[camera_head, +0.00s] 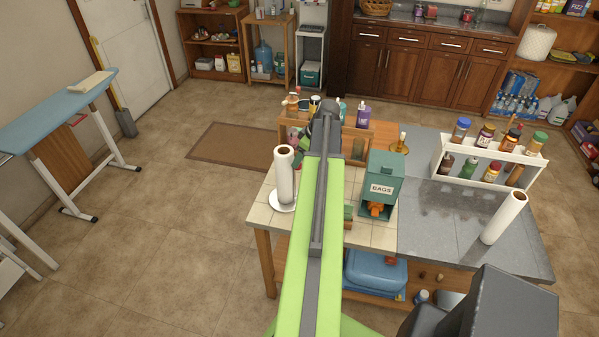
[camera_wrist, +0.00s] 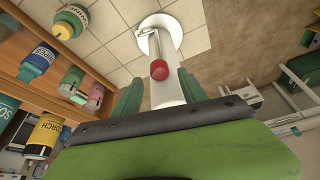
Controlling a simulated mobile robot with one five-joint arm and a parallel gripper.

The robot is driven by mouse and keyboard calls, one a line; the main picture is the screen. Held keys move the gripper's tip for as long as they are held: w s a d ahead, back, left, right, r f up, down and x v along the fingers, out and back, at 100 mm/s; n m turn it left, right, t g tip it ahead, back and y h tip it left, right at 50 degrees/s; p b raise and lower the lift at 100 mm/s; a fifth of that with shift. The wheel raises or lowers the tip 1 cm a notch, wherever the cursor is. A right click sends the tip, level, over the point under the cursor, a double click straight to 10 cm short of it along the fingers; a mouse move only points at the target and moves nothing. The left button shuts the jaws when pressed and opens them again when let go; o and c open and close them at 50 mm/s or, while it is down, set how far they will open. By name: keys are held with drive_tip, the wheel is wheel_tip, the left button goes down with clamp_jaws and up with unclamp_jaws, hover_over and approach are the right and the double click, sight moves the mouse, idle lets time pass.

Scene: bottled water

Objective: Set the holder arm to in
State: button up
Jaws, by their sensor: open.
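A white roll (camera_head: 284,177) stands upright on a round white base (camera_head: 282,204) at the left edge of the tiled tabletop. In the wrist view the roll (camera_wrist: 168,95) runs from its base (camera_wrist: 160,24) toward me. A thin rod, which looks like the holder arm (camera_wrist: 153,46), ends in a red knob (camera_wrist: 158,70) in front of the roll. My gripper (camera_wrist: 160,92) is open, with one green finger on each side of the roll and knob in the picture. I cannot tell any contact. In the head view my arm hides the gripper.
A green BAGS box (camera_head: 382,180) stands to the right of my arm. A wooden caddy (camera_head: 372,138) with bottles is behind. A white rack (camera_head: 489,160) of jars and another white roll (camera_head: 504,217) are on the grey top.

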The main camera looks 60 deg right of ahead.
drive_tip(key=b+x, duration=0.1)
drive_tip(key=x, duration=0.1)
drive_tip(key=shift+w+f, duration=0.15)
drive_tip(key=shift+f, duration=0.25)
drive_tip(key=shift+r, duration=0.1)
clamp_jaws()
drive_tip(key=shift+s+d+n, duration=0.15)
drive_tip(key=shift+s+n, duration=0.15)
drive_tip(key=shift+n, duration=0.3)
unclamp_jaws()
